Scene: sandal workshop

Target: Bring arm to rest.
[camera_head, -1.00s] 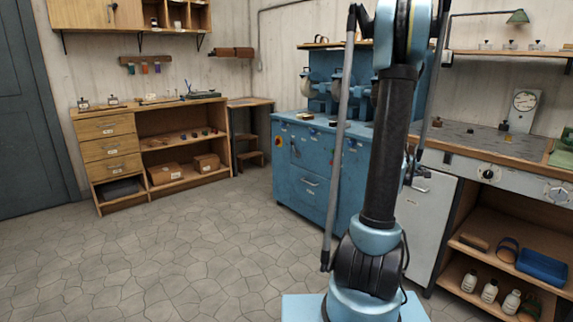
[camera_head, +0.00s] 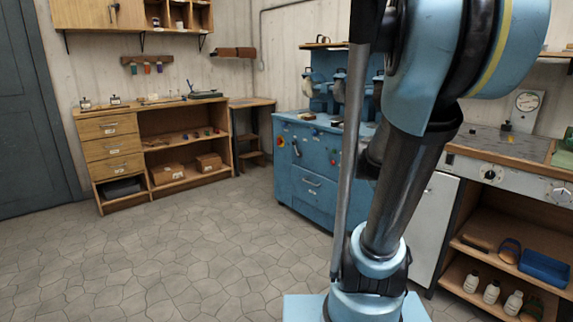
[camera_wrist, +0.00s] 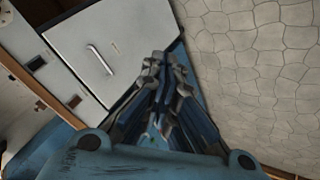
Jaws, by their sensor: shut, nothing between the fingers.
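My gripper (camera_wrist: 154,66) shows in the wrist view, its fingers together and empty. It points past a white cabinet door (camera_wrist: 97,50) with a bar handle, toward the tiled floor (camera_wrist: 260,60). The gripper itself is not visible in the head view. There my blue and black arm (camera_head: 405,180) stands large in front of the camera, folded upright with its upper joint close to the lens.
A blue machine cabinet (camera_head: 310,180) stands behind my arm, partly hidden. A workbench (camera_head: 500,148) with open shelves, white bottles and a blue tray (camera_head: 543,267) is at right. A wooden drawer unit (camera_head: 108,145) stands at left. The floor (camera_head: 180,250) between is clear.

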